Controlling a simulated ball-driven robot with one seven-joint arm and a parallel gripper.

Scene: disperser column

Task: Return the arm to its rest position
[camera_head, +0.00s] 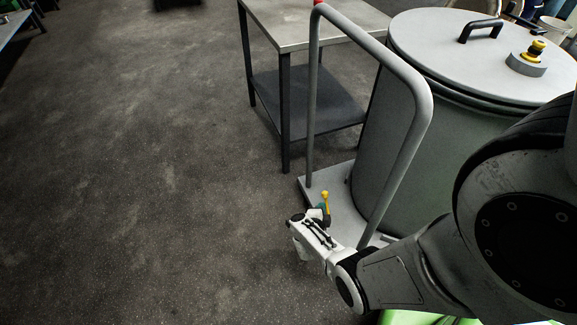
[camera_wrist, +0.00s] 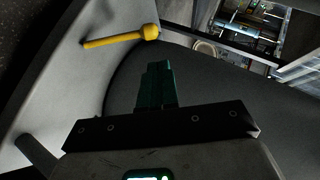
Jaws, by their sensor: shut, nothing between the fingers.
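My arm reaches from the right edge down to the lower middle of the head view, low beside the trolley. My gripper (camera_head: 321,209) is beside a yellow lever (camera_head: 326,198) near the foot of the large grey drum (camera_head: 440,140). In the wrist view my gripper (camera_wrist: 157,78) shows its dark green fingers shut together with nothing between them. The yellow lever (camera_wrist: 112,41), with a rounded end, lies beyond the fingertips and looks apart from them. What it is fixed to is not clear.
The drum stands on a trolley with a grey plate (camera_head: 312,186) and an upright tube handle (camera_head: 407,145). A metal table (camera_head: 315,22) with a lower shelf stands behind. A yellow knob (camera_head: 537,47) sits on the drum's lid. The floor at left is clear.

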